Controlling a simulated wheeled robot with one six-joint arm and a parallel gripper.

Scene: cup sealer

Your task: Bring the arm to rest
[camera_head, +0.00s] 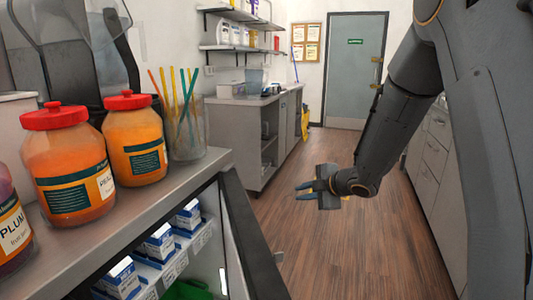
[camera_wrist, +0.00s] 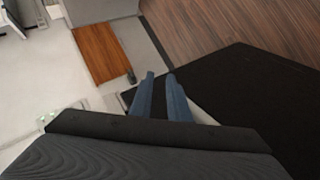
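My arm comes down from the upper right of the head view, with dark grey links. My gripper (camera_head: 302,188) is at its lower end, above the wooden floor in the aisle, with its blue fingers pointing left. The two fingers also show in the wrist view (camera_wrist: 160,75). They are apart, with a narrow gap and nothing between them. My gripper touches nothing that I can see.
A counter (camera_head: 215,160) with orange jars (camera_head: 67,170) (camera_head: 135,142) and a cup of straws (camera_head: 184,130) is at left. Below it, a dark-edged door (camera_head: 250,235) stands open beside shelved cartons (camera_head: 160,240). Drawers (camera_head: 425,150) line the right. The aisle floor (camera_head: 330,240) is clear.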

